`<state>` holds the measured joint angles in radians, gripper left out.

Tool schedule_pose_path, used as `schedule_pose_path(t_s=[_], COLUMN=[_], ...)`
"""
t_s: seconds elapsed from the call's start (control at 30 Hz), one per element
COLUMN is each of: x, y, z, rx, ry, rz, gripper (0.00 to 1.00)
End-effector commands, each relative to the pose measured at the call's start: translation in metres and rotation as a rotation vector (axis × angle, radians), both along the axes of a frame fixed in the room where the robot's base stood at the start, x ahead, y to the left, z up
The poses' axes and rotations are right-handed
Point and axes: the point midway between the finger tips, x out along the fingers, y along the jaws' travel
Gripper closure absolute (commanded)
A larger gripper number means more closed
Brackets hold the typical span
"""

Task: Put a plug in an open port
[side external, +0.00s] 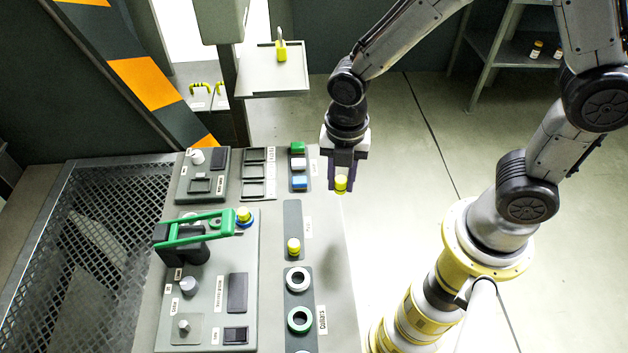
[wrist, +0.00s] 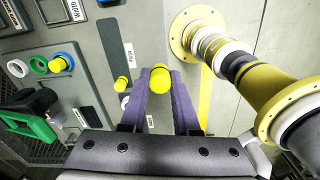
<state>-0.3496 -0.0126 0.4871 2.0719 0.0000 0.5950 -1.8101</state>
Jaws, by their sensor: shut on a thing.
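My gripper (side external: 342,184) is shut on a yellow plug (side external: 341,183), held in the air beyond the right edge of the console. In the wrist view the held plug (wrist: 160,86) sits between the tips of the purple fingers. A second yellow plug (side external: 293,246) stands on the dark strip of the console. A third yellow plug (side external: 243,214) sits in a blue-ringed port (wrist: 62,69). Beside it in the wrist view are a green-ringed port (wrist: 38,65) and a white-ringed port (wrist: 17,68), both without a plug. The side view partly hides these behind the green handle.
The green handle (side external: 205,228) rises over the panel near the ports. A white ring (side external: 298,280) and a green ring (side external: 300,319) lie along the console's right side. Coloured buttons (side external: 299,165) are left of my gripper.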

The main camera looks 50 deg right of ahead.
Motion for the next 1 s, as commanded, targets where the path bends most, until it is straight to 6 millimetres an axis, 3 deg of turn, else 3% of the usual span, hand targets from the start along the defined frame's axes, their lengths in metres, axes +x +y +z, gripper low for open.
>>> schedule_pose_path(t_s=[0.33,0.4,0.57,0.8,1.0], x=[-0.034,-0.027,0.010,0.089,0.143], y=[-0.012,-0.010,0.005,0.048,0.087], z=[0.014,0.022,0.045,0.075,0.084], rx=[0.001,0.001,0.001,0.001,0.000], ry=[-0.001,-0.004,-0.004,-0.001,0.000], rz=[-0.017,-0.034,-0.065,-0.091,-0.093], gripper=[1.00,1.00,1.00,1.00,1.00])
